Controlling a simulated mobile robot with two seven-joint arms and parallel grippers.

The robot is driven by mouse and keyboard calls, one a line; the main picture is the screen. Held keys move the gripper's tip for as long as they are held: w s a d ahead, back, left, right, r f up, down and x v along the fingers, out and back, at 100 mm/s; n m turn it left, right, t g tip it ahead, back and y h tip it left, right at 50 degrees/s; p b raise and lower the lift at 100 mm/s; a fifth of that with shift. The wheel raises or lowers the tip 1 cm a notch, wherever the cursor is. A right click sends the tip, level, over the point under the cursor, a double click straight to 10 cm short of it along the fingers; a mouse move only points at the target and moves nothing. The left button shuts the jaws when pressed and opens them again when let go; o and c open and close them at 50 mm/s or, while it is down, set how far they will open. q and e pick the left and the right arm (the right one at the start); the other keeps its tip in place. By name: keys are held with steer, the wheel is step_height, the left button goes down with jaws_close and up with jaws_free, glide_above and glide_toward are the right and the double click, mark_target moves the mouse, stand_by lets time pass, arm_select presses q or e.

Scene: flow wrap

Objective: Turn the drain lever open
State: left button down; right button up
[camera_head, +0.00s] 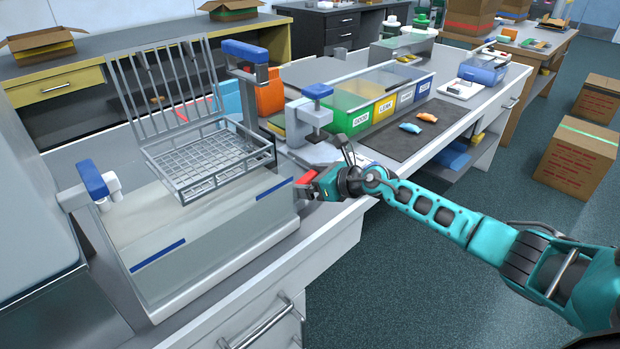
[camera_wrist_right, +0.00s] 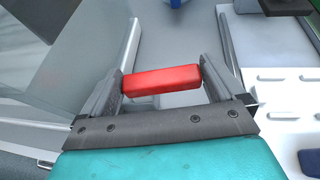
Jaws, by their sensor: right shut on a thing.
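The drain lever has a red handle (camera_head: 306,177) at the right end of the clear water tank (camera_head: 215,245). In the right wrist view the red handle (camera_wrist_right: 161,80) lies crosswise between the two dark fingers. My right gripper (camera_head: 311,184) is shut on this red handle; its fingers (camera_wrist_right: 161,84) touch the handle's two ends. The lever's pivot and the drain itself are hidden. My left gripper is not in view.
A wire basket (camera_head: 205,165) with a raised lid sits over the tank. Blue-topped clamps (camera_head: 316,92) stand around it. Labelled colour bins (camera_head: 362,118) and a dark mat (camera_head: 415,133) with two small packets lie to the right. Cardboard boxes (camera_head: 575,155) stand on the floor.

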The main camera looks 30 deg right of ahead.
steer(key=shift+r, duration=0.1)
steer(key=o, duration=1.1)
steer(key=shift+s+d+r, duration=0.1)
steer(key=shift+s+d, duration=0.05)
steer(key=shift+s, duration=0.15)
steer(key=p+v, duration=0.1)
steer(key=v, duration=1.1)
steer(key=shift+c, duration=0.4)
